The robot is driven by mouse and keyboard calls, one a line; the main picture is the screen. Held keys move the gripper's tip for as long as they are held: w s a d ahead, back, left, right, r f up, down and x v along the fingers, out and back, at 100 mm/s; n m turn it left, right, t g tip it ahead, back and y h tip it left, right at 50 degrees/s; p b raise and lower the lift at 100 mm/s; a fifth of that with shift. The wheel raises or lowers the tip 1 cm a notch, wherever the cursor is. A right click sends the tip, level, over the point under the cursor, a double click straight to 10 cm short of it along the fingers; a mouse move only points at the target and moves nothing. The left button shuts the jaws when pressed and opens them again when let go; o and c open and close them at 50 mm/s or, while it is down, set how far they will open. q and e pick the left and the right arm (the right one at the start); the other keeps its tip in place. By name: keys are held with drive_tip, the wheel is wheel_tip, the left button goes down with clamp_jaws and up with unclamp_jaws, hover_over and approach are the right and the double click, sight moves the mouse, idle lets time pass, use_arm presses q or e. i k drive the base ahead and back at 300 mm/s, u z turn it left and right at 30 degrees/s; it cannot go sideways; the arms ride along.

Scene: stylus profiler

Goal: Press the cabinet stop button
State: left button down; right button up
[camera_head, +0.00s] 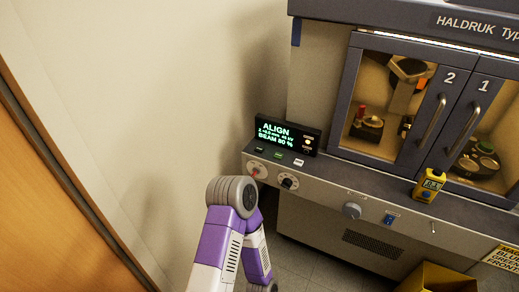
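The cabinet (320,70) stands at the right, labelled HALDRUK. Its sloped front panel (385,212) runs along below the doors. At the panel's left end is a small round fitting with a red part (254,170), and beside it a dark knob (288,182). A round grey knob (351,210) and a blue fitting (390,218) sit further right. I cannot tell for sure which of these is the stop button. One of my purple and white arms rises in front of the panel's left end, bent at a grey joint. Neither gripper shows.
A lit display (285,134) reading ALIGN stands on the cabinet's left ledge. Doors 2 (395,105) and 1 (480,130) look closed. A yellow handheld meter (429,186) rests on the ledge. A yellow bin (435,278) stands below. A pale wall (150,100) bounds the left.

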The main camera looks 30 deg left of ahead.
sight(260, 149)
drive_tip(key=z, duration=2.15)
drive_tip(key=k, duration=1)
drive_tip(key=u, duration=1.9)
drive_tip(key=i, duration=1)
